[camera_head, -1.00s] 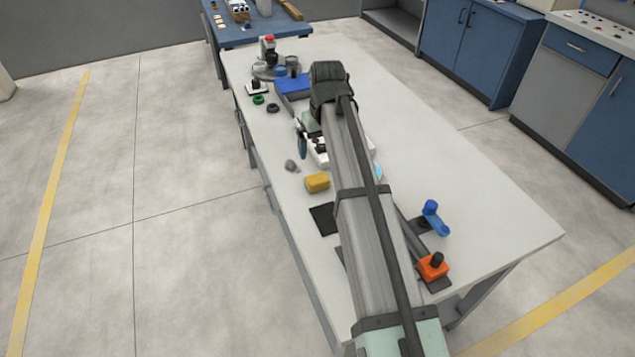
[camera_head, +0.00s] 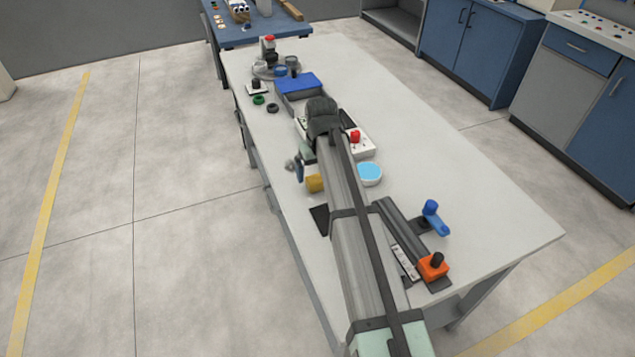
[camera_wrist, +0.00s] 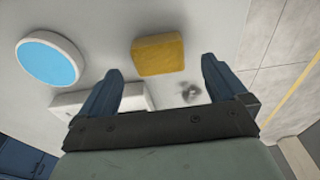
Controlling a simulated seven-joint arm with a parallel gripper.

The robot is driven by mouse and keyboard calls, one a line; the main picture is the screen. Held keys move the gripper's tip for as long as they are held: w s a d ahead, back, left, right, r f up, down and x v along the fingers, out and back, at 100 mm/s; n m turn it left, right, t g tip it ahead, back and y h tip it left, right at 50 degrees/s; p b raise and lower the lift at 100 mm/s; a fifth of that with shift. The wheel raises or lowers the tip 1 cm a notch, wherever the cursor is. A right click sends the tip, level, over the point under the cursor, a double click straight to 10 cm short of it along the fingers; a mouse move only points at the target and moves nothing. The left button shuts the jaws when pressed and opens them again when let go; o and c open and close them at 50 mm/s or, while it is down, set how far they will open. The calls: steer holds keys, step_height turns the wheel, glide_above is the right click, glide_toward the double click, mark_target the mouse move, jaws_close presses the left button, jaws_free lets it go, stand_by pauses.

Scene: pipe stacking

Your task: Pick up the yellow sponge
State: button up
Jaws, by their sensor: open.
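The yellow sponge (camera_head: 314,184) lies on the white table near its left edge, partly hidden behind my arm in the head view. In the wrist view the sponge (camera_wrist: 158,54) lies flat on the table, beyond my fingertips and roughly between their lines. My gripper (camera_wrist: 160,80) is open and empty, with its two blue-grey fingers spread wide. In the head view a blue finger (camera_head: 300,171) shows just left of the sponge.
A white round dish with a light blue inside (camera_head: 370,173) stands right of the sponge. A small grey lump (camera_head: 291,164) lies near the table edge. A white device with a red knob (camera_head: 355,137) and a blue-lidded box (camera_head: 298,85) stand farther back.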

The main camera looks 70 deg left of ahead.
mark_target(317, 178)
steer(key=f, duration=0.4)
steer(key=shift+a+f, duration=0.15)
steer(key=shift+a, duration=0.05)
steer(key=shift+c, duration=0.2)
steer(key=c, duration=1)
step_height(317, 178, up, 10)
steer(key=shift+r, duration=0.1)
